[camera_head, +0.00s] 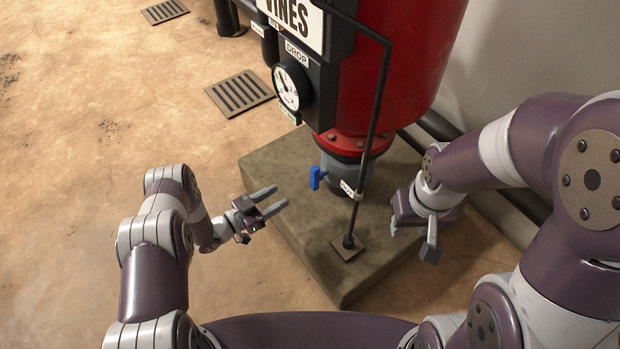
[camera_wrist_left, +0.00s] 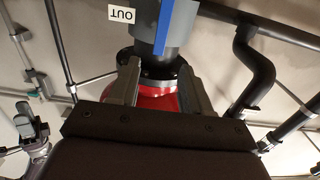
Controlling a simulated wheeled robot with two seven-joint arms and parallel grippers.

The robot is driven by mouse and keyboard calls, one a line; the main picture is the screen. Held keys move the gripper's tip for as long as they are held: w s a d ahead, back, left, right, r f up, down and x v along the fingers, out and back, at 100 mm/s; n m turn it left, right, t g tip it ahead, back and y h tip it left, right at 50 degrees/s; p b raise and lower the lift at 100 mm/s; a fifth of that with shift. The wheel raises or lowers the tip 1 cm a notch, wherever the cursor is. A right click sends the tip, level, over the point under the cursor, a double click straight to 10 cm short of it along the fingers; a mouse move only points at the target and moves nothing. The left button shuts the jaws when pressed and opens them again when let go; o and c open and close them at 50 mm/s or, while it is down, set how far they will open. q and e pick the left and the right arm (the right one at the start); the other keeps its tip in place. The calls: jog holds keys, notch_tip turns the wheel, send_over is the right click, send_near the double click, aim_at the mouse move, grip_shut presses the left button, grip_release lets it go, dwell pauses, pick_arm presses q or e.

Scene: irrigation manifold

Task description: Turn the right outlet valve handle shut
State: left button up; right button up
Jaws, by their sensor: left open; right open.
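A blue valve handle (camera_head: 316,178) sits on the left side of a grey valve body (camera_head: 346,181) under the red tank. It is the only outlet handle I can make out. My left gripper (camera_head: 275,202) is open and empty, to the left of the handle and a little lower in the picture, apart from it. In the left wrist view the blue handle (camera_wrist_left: 165,28) hangs past the open fingers (camera_wrist_left: 158,68), beside an OUT label (camera_wrist_left: 121,14). My right gripper (camera_head: 412,240) is open and empty, right of the valve over the plinth's edge.
A thin black upright pipe (camera_head: 372,120) runs down in front of the valve to a foot plate (camera_head: 348,248). A gauge (camera_head: 287,87) is at upper left.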

aim_at(312, 175)
pick_arm(q)
jog(key=b+x, duration=0.5)
jog(key=x, duration=0.6)
jog(key=shift+w+d+r, duration=0.15)
jog(key=shift+w+d, duration=0.15)
jog(key=shift+w+d+r, duration=0.15)
jog(key=shift+w+d, duration=0.1)
jog(key=shift+d, duration=0.1)
grip_shut()
